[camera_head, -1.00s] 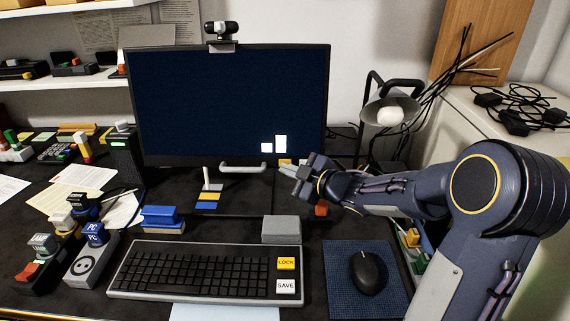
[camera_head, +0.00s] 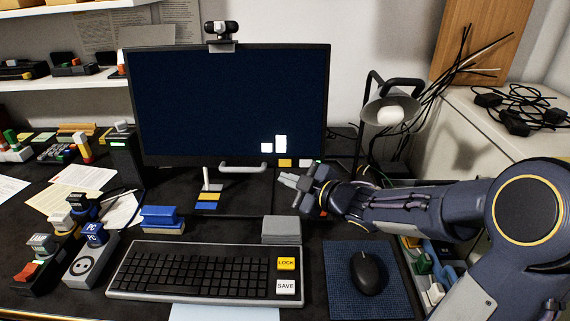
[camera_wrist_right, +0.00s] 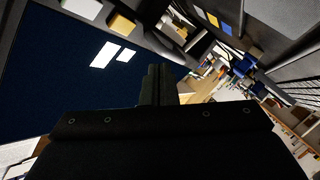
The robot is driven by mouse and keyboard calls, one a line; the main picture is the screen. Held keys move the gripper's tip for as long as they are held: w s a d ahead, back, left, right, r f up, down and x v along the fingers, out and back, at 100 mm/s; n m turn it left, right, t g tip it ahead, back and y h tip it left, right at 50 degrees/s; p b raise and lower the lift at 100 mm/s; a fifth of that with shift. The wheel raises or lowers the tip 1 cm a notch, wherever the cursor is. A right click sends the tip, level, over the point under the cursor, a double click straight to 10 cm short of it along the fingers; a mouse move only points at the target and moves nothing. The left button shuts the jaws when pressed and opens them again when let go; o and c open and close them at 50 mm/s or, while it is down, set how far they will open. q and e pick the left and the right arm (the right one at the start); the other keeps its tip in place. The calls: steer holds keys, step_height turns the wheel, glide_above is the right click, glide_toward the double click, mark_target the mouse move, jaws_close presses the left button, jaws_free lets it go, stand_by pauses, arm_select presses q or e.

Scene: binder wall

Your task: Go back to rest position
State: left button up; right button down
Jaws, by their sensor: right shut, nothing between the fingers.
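My right gripper (camera_head: 290,181) comes in from the right and hangs above the desk, in front of the lower right part of the monitor (camera_head: 225,100). Its fingers are together with nothing between them. In the right wrist view the shut fingers (camera_wrist_right: 158,85) stand out against the dark blue screen (camera_wrist_right: 60,70), which shows two white blocks. My left gripper is not in either view.
A keyboard (camera_head: 200,271) with yellow LOCK and white SAVE keys lies in front. A mouse (camera_head: 367,272) rests on a blue pad (camera_head: 340,300). A grey block (camera_head: 281,229) sits behind the keyboard. A lamp (camera_head: 392,110) and cables (camera_head: 515,105) are at right; switch boxes (camera_head: 92,262) at left.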

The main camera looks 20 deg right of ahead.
stand_by(0.6)
steer(key=s+d+m+g+h, duration=0.2)
steer(key=s+d+m+h, duration=0.35)
steer(key=s+m, duration=0.25)
steer(key=s+a+f+m+g+y, duration=0.1)
steer(key=s+a+f+m+g, duration=0.1)
steer(key=s, duration=0.4)
steer(key=s+a+f+m+g+y, duration=0.1)
steer(key=s+a+f+m+g, duration=0.1)
steer(key=s+a, duration=0.2)
steer(key=s+a+f+m+g+y, duration=0.1)
steer(key=s+a, duration=0.3)
steer(key=s, duration=0.5)
steer(key=shift+a+f+m+g, duration=0.1)
steer(key=shift+f+m+g, duration=0.4)
steer(key=shift+g, duration=0.3)
step_height(320, 180, up, 17)
steer(key=s+a+p, duration=0.1)
steer(key=p, duration=1.6)
steer(key=shift+g+y, duration=0.3)
steer(key=shift+y, duration=0.05)
steer(key=shift+s+r, duration=0.1)
